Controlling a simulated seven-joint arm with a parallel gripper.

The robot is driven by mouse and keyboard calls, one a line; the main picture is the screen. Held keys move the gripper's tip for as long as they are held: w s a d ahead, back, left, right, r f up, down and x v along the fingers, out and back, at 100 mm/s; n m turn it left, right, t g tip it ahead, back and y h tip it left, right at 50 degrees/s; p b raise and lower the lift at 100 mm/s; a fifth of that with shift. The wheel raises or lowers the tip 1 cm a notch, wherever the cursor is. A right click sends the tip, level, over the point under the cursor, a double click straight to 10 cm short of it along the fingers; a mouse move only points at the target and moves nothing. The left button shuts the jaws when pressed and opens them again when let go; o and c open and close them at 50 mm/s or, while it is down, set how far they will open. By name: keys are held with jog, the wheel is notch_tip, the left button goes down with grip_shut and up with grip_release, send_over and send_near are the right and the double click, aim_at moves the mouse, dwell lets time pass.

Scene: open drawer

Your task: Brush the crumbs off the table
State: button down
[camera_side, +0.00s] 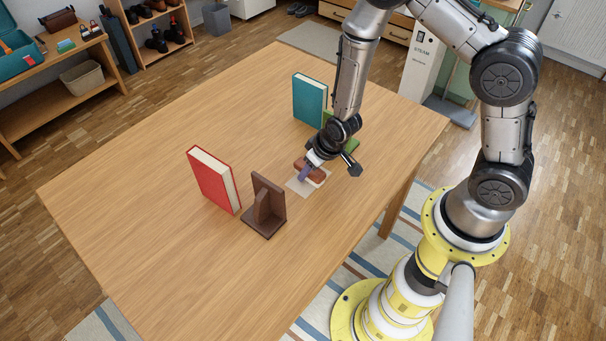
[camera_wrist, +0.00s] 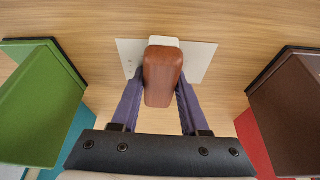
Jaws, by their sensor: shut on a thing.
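A brush with a reddish-brown back (camera_side: 316,174) is between the purple fingers of my gripper (camera_side: 306,171), low over the table (camera_side: 130,190). In the wrist view the brush (camera_wrist: 163,72) sits squarely between the fingers of my gripper (camera_wrist: 162,92), with a pale part showing at its far end. A pale flat card (camera_side: 300,187) lies under the brush; it also shows in the wrist view (camera_wrist: 204,56). A few tiny dark specks, maybe crumbs, show on the card's left side. I cannot tell whether the brush touches the card.
A teal book (camera_side: 309,100) stands by a green bookend (camera_side: 351,143), close behind my gripper. A red book (camera_side: 212,180) and brown bookend (camera_side: 265,207) stand to the left. In the wrist view the green (camera_wrist: 38,100) and brown (camera_wrist: 290,108) bookends flank my gripper. The table's left is clear.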

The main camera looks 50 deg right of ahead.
aim_at(293, 191)
jog(key=shift+s+d, duration=0.15)
jog(key=shift+d, duration=2.5)
jog(key=shift+s+a, duration=0.3)
jog(key=shift+a, duration=5.5)
notch_tip(293, 191, up, 8)
jog(key=shift+r, duration=0.1)
